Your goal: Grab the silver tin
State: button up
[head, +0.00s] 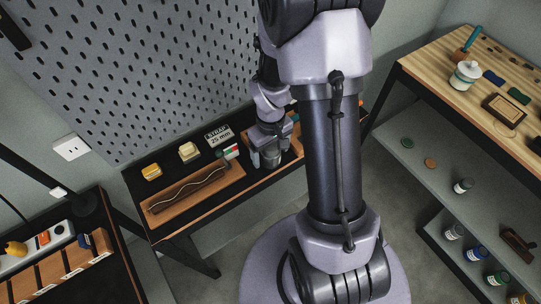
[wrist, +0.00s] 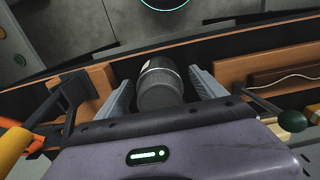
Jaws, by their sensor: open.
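The silver tin (wrist: 160,88) is a grey, round can with a darker band near its far end. In the wrist view it lies between the two grey fingers of my gripper (wrist: 163,78). The fingers are open, with a narrow gap visible on each side of the tin. In the head view my gripper (head: 268,142) is at the black bench, and the tin (head: 270,157) shows just below it, partly hidden by the gripper and arm.
A pegboard (head: 140,70) stands behind. A wooden table (head: 440,70) and grey shelf (head: 400,175) with several jars are at right.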

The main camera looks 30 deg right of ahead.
jog(key=shift+r, duration=0.1)
jog(key=c, duration=1.5)
